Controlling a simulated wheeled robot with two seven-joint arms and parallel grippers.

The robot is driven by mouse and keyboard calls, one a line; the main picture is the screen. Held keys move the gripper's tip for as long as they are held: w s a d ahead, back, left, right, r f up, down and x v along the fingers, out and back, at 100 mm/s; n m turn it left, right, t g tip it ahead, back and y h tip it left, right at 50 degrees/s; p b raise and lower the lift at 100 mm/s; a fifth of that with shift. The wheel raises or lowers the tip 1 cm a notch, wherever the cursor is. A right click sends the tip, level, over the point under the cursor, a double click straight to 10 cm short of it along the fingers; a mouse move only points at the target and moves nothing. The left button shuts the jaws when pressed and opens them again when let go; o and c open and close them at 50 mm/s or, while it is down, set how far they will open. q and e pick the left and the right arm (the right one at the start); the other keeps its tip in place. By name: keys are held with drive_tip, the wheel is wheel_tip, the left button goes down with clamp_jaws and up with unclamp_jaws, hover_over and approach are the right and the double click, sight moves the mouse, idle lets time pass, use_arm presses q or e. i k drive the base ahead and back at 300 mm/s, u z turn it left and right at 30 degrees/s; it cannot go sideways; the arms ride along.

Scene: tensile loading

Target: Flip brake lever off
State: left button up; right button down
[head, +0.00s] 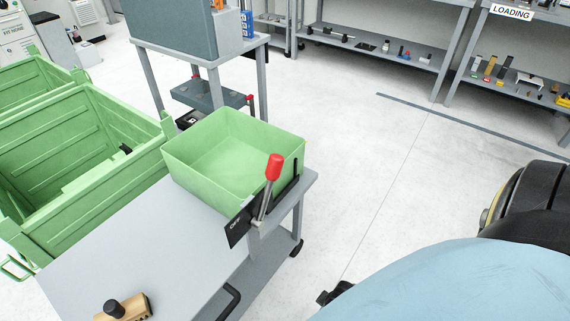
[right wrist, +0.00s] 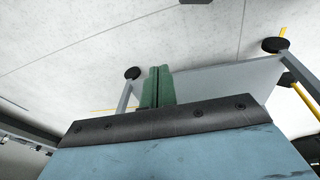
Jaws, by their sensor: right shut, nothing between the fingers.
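The brake lever (head: 268,190) is a metal rod with a red knob, mounted at the right edge of a grey cart (head: 130,245). It stands nearly upright, its knob leaning slightly right. A black plate (head: 237,228) behind its base carries white lettering, seemingly "OFF", at the near-left end. My right gripper shows in the right wrist view as two green fingers (right wrist: 157,86), shut together and empty. A grey surface with legs and casters lies beyond them. The lever cannot be made out in that view. My left gripper is not in view.
A light green bin (head: 215,170) stands on the cart beside the lever. A tan block with a black knob (head: 122,307) sits at the near end. Large green crates (head: 85,150) stand left. The floor (head: 375,150) right of the cart is clear, with shelves (head: 375,50) behind.

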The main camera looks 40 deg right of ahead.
sight(274, 166)
drive_tip(key=k, duration=1)
drive_tip(key=z, duration=1.65)
drive_tip(key=i, duration=0.9)
drive_tip(key=u, duration=1.85)
